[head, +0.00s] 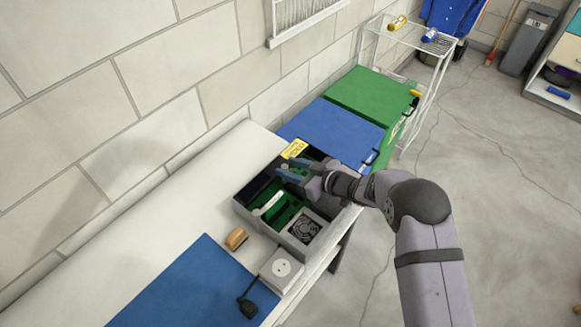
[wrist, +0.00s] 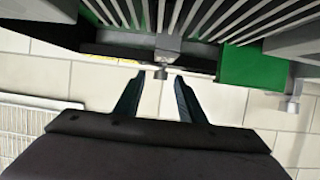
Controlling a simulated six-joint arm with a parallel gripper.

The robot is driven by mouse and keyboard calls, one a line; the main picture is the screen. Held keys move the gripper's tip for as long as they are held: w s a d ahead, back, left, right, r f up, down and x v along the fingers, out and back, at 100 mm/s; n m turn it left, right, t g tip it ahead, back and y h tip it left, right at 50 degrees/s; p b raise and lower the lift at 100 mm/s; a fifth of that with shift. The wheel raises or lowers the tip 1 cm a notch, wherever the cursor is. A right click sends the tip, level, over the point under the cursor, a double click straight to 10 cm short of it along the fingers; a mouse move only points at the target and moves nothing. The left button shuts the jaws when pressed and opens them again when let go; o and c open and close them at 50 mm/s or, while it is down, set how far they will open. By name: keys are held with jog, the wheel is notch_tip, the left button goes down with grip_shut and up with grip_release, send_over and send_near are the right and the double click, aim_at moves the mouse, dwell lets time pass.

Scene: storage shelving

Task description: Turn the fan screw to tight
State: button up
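In the head view, an open grey case (head: 243,212) with green circuit boards sits on the white bench. A black fan (head: 304,229) is in its near corner. My gripper (head: 287,170) is over the far part of the case. In the wrist view, my gripper (wrist: 158,88) is open, with two dark blue-grey fingers apart. A small grey screw head (wrist: 160,73) on a grey mount appears in line with the gap between the fingertips. Contact cannot be told. A second grey screw (wrist: 291,106) hangs right, by a green block (wrist: 252,67). Which one is the fan screw is unclear.
Grey fins (wrist: 225,18) fill the top of the wrist view. A white socket box (head: 281,270), a tan block (head: 236,238) and a blue mat (head: 195,285) lie nearer on the bench. Blue (head: 330,130) and green (head: 372,92) panels lie beyond the case, with a wall alongside.

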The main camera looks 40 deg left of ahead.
grip_shut()
jog(key=shift+s+m+t, duration=0.15)
jog(key=shift+m+t, duration=0.25)
jog(key=shift+t, duration=0.1)
jog(key=shift+s+f+m+t+b, duration=0.15)
jog(key=shift+m+t+b, duration=0.25)
jog(key=shift+b, duration=0.25)
jog(key=m+t+b, duration=0.1)
jog(key=m+t+h+b, duration=0.1)
jog(key=m+t+b, duration=0.1)
jog(key=shift+s+a+f+t, duration=0.1)
jog(key=shift+s+a+t, duration=0.05)
jog(key=shift+s+t, duration=0.2)
jog(key=m+t+h+b, duration=0.1)
jog(key=m+t+b, duration=0.1)
jog(key=shift+s+a+h+b, duration=0.1)
jog(key=shift+s+h+b, duration=0.1)
jog(key=shift+h+b, duration=0.15)
jog(key=shift+a+r+m+t+h, duration=0.1)
jog(key=shift+r+m+t+h, duration=0.1)
jog(key=shift+m+t+h, duration=0.6)
jog(key=shift+m, duration=0.4)
